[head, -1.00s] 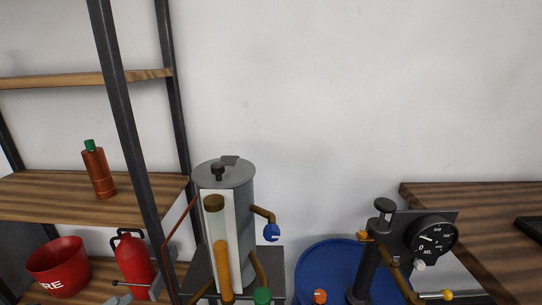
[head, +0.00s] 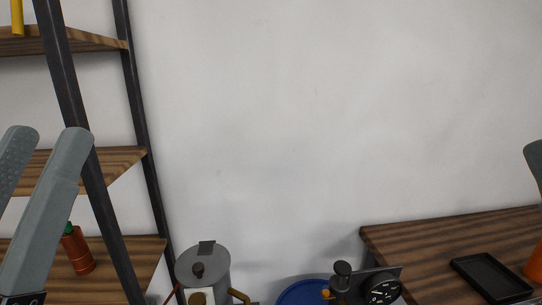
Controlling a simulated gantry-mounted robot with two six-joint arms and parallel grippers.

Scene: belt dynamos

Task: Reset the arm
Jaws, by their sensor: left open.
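My left gripper (head: 46,140) is at the left edge, its two grey fingers spread apart and pointing up. Nothing is between the fingertips. It is in front of the wooden shelf rack and hides part of the rack's post and boards.
A red-brown bottle (head: 77,250) stands on a lower shelf beside the gripper. A grey cylinder tank (head: 203,262), a blue drum (head: 300,293) and a black gauge (head: 382,290) show at the bottom. A black tray (head: 490,277) lies on the wooden desk (head: 430,238). Cut-off orange and grey shapes are at right.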

